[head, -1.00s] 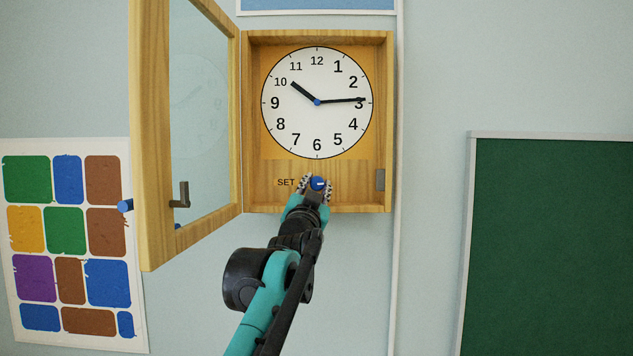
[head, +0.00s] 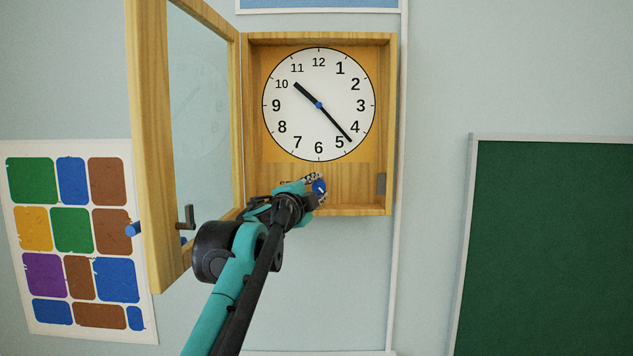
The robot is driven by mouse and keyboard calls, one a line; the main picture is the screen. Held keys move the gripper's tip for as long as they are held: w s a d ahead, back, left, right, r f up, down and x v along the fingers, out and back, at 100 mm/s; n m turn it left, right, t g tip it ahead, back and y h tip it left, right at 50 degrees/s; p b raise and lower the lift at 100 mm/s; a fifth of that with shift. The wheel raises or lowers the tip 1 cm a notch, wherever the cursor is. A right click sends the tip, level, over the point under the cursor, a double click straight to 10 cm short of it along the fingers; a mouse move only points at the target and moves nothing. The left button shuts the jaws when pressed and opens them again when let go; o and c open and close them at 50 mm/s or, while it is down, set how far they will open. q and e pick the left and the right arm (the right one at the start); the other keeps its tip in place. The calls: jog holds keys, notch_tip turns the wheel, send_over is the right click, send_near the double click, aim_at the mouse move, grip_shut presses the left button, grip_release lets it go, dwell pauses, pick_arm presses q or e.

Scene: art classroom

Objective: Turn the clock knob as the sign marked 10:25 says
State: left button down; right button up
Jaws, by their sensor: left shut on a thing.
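The wooden wall clock (head: 388,120) shows a white dial (head: 300,125) in an open case. Its short hand points a little past 10. Its long minute hand (head: 336,124) points between 4 and 5, nearer to 5. The blue knob (head: 320,187) sits under the dial, beside the SET label, which my gripper now mostly covers. My left gripper (head: 317,188) is shut on the knob, reaching in from the lower left with its wrist rolled over. The sign marked 10:25 is not in view. My right gripper is not in view.
The glass door (head: 158,150) stands open on the left, close to my left arm, with a small dark handle (head: 187,216) and a blue peg (head: 133,229). A colour-patch poster (head: 75,240) hangs at left, a green board (head: 560,250) at right.

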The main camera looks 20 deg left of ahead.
pick_arm(q)
jog(key=shift+r+m+g+p, duration=0.1)
jog(key=shift+m+g+p, duration=0.2)
jog(key=shift+m+p, duration=0.55)
jog(key=shift+m, duration=0.35)
jog(key=c, duration=1.2)
grip_release()
jog(key=shift+d, duration=0.15)
jog(key=shift+o, duration=0.2)
jog(key=s, duration=0.7)
jog(key=shift+s+a, duration=0.25)
jog(key=shift+a, duration=0.2)
jog(key=shift+w, duration=0.1)
